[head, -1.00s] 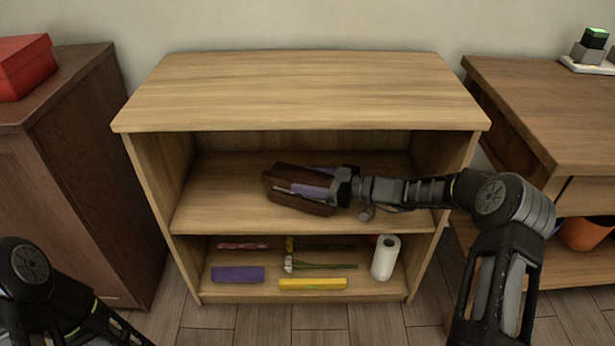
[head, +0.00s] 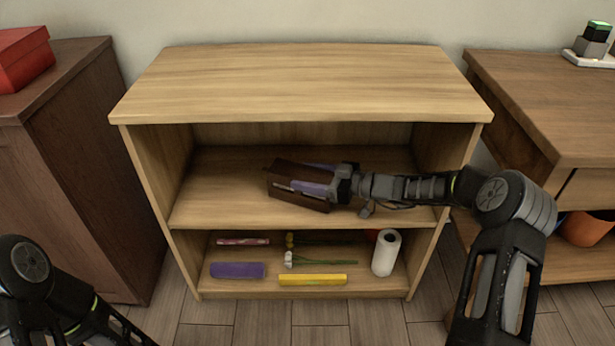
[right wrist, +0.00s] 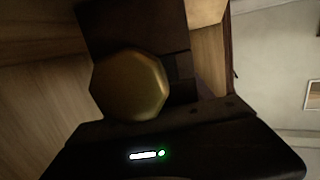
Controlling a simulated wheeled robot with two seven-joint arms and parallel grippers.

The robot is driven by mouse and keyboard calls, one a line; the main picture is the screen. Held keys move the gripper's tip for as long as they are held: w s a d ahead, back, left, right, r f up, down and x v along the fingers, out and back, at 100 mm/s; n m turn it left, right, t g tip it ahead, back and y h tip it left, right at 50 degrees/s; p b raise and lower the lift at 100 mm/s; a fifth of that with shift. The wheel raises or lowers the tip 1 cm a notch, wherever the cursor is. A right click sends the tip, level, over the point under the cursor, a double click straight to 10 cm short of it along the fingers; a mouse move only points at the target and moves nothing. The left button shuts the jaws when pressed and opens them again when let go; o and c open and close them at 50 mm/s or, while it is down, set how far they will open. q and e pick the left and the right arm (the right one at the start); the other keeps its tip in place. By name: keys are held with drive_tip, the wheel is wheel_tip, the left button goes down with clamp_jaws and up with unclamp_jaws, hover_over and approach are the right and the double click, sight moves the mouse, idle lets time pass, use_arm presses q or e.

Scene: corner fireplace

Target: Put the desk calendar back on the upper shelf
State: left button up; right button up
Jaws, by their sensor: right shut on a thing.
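My right gripper (head: 318,188) reaches in from the right and is shut on the desk calendar (head: 288,174), a dark brown folded thing. They are inside the upper compartment of the light wood bookcase, over the upper shelf (head: 210,205). The calendar lies tilted, and I cannot tell whether its underside touches the shelf. In the right wrist view dark brown panels (right wrist: 130,25) fill the upper middle, with a gold octagonal piece (right wrist: 130,88) in front. My left arm shows at the lower left, its gripper outside the picture.
The upper shelf is otherwise bare. The lower shelf holds a purple block (head: 237,270), a yellow bar (head: 312,280), flowers (head: 320,262) and a white paper roll (head: 386,252). A dark cabinet (head: 95,170) stands left and a brown table (head: 560,110) right.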

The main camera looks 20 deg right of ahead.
sight(330, 180)
drive_tip(key=shift+f, duration=0.1)
drive_tip(key=o, duration=1.7)
drive_tip(key=shift+c, duration=0.2)
drive_tip(key=p+v, duration=0.1)
drive_tip(key=v, duration=0.6)
drive_tip(key=shift+d+p, duration=0.15)
drive_tip(key=shift+p, duration=0.25)
drive_tip(key=shift+s+d, duration=0.2)
